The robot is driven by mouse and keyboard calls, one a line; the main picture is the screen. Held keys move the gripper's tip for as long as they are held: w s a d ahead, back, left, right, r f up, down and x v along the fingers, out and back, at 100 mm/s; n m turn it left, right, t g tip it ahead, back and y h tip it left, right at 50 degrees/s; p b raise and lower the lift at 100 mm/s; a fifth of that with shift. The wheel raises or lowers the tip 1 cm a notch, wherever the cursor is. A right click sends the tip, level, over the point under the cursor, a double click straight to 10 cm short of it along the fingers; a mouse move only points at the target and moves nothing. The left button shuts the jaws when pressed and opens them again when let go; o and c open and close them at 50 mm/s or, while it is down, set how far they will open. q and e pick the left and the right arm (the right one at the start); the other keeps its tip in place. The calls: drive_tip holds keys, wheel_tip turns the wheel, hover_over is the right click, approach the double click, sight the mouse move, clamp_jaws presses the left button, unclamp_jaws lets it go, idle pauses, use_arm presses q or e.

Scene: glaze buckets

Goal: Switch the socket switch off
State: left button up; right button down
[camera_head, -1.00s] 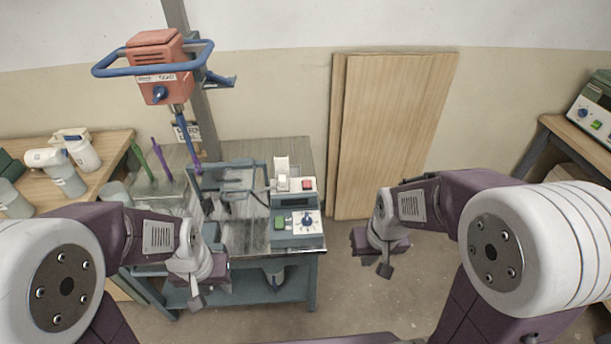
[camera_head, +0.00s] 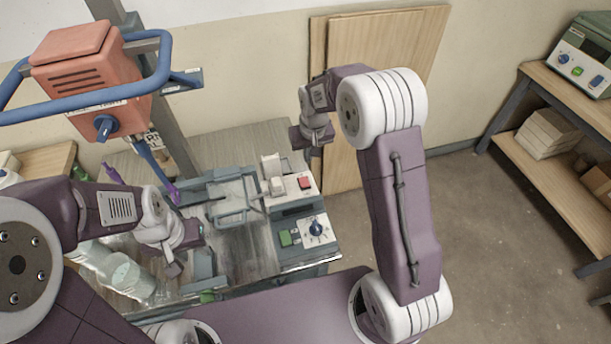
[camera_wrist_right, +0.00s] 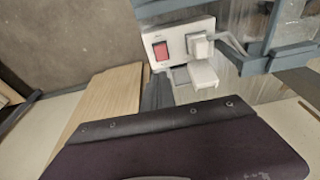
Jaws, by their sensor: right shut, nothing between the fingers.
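The white socket (camera_head: 292,190) has a red switch (camera_head: 305,183) and a white plug (camera_head: 273,181). It sits at the back of the bench machine. In the right wrist view the socket plate (camera_wrist_right: 179,36) shows near the top, with the red switch (camera_wrist_right: 161,51) beside the plug (camera_wrist_right: 198,46). I cannot tell which way the switch is tilted. My right gripper (camera_head: 308,153) is shut and empty, above and behind the socket, apart from the switch. My left gripper (camera_head: 174,267) hangs over the bench's front left; its fingers are too small to read.
An orange mixer head (camera_head: 90,80) with a blue handle stands left. Wooden boards (camera_head: 390,50) lean on the wall behind my right arm. The right floor is clear.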

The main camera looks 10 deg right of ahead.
sight(306, 184)
drive_tip(key=x, duration=0.9)
drive_tip(key=s+x, duration=0.1)
drive_tip(key=x, duration=0.3)
drive_tip(key=shift+w+a+f, duration=0.1)
drive_tip(key=shift+a+f, duration=0.05)
drive_tip(key=shift+f, duration=0.45)
drive_tip(key=shift+s+f, duration=0.25)
drive_tip(key=shift+f, duration=0.4)
drive_tip(key=shift+s+r, duration=0.2)
drive_tip(key=shift+s, duration=0.05)
drive_tip(key=shift+w, duration=0.55)
drive_tip(key=shift+w+r, duration=0.2)
drive_tip(key=shift+w, duration=0.1)
